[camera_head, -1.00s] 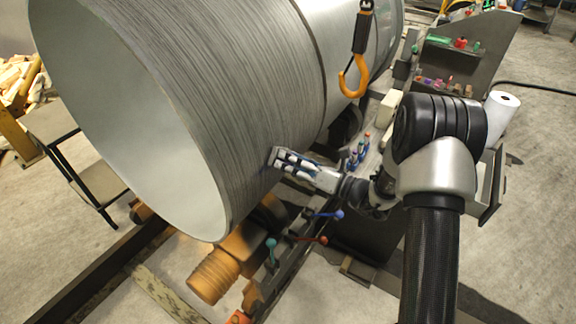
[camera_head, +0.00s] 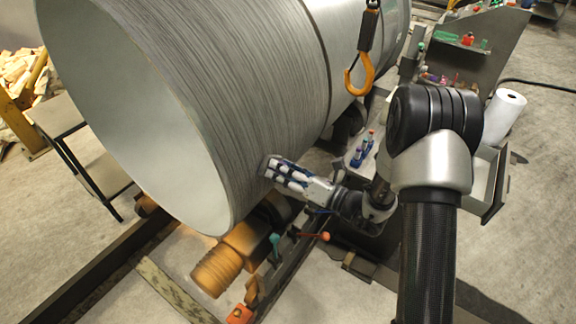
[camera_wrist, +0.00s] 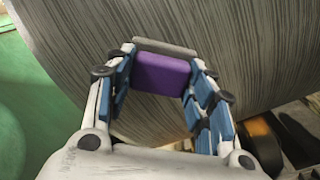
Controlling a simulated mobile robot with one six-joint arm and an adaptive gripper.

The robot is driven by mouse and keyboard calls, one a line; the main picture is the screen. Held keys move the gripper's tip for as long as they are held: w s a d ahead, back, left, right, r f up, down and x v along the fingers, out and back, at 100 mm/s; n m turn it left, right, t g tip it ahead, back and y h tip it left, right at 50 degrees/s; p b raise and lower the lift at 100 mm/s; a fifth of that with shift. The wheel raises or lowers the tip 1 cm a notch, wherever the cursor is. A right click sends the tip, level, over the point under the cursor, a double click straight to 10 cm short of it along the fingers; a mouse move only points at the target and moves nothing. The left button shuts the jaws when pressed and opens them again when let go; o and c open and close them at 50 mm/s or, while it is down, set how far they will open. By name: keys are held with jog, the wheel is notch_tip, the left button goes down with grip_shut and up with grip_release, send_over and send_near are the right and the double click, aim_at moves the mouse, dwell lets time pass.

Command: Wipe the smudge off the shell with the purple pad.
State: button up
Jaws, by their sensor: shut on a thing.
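The shell (camera_head: 225,90) is a large grey, streaked metal cylinder lying on its side, its open end facing left. It also fills the back of the wrist view (camera_wrist: 240,40). My gripper (camera_head: 271,168) is at the shell's lower side, near the open end. In the wrist view its blue-lined fingers are shut on the purple pad (camera_wrist: 161,75). A thin grey strip shows along the pad's far edge, against the shell; I cannot tell for sure whether it touches. I make out no clear smudge; the surface behind the pad and fingers is hidden.
An orange crane hook (camera_head: 360,75) hangs in front of the shell, above and right of my gripper. An orange motor-like roller unit (camera_head: 225,262) and levers lie below. Small bottles (camera_head: 362,150) and a white paper roll (camera_head: 502,115) stand to the right.

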jog(key=shift+s+a, duration=0.9)
jog(key=shift+s, duration=0.2)
jog(key=shift+s+a, duration=0.9)
jog(key=shift+s, duration=0.2)
jog(key=shift+v, duration=3)
jog(key=shift+p+v, duration=0.4)
jog(key=shift+v, duration=1.05)
